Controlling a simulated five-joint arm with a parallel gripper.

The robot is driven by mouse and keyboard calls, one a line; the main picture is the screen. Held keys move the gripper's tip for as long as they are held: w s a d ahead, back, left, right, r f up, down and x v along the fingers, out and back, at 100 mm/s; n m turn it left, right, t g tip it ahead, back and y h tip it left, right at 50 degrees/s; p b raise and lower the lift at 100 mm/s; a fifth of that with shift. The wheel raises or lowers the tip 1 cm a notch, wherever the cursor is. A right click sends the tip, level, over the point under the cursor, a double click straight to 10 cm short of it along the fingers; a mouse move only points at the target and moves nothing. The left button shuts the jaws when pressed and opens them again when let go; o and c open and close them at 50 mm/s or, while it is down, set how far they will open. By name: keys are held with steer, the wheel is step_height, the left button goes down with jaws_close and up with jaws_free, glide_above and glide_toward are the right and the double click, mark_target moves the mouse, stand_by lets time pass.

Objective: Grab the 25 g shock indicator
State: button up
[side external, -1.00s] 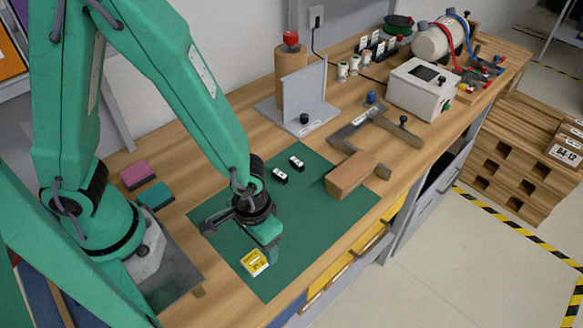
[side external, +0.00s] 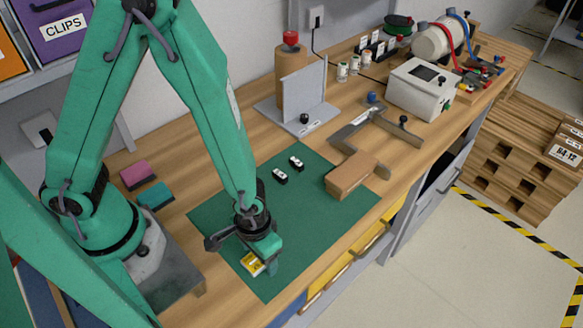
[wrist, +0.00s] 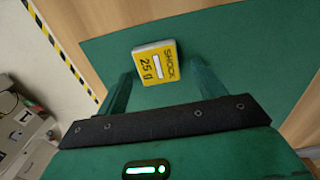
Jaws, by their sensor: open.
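The 25 g shock indicator (side external: 251,264) is a small yellow and white block on the green mat. In the wrist view it (wrist: 155,64) lies face up, its "SHOCK" and "25 g" lettering readable. My gripper (side external: 262,263) is low over the mat and partly covers the indicator in the side view. In the wrist view my gripper's (wrist: 161,70) two green fingers are apart, with the indicator between and just beyond their tips. The gripper is open and holds nothing. I cannot tell the remaining height.
Pink (side external: 134,175) and teal (side external: 155,195) pads lie left. A metal angle plate (side external: 307,95) stands behind. The mat's right front is clear.

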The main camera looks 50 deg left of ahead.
stand_by(0.3)
steer(key=c, duration=1.1)
steer(key=shift+o, duration=0.2)
steer(key=shift+r, duration=0.1)
step_height(320, 180, up, 10)
stand_by(0.7)
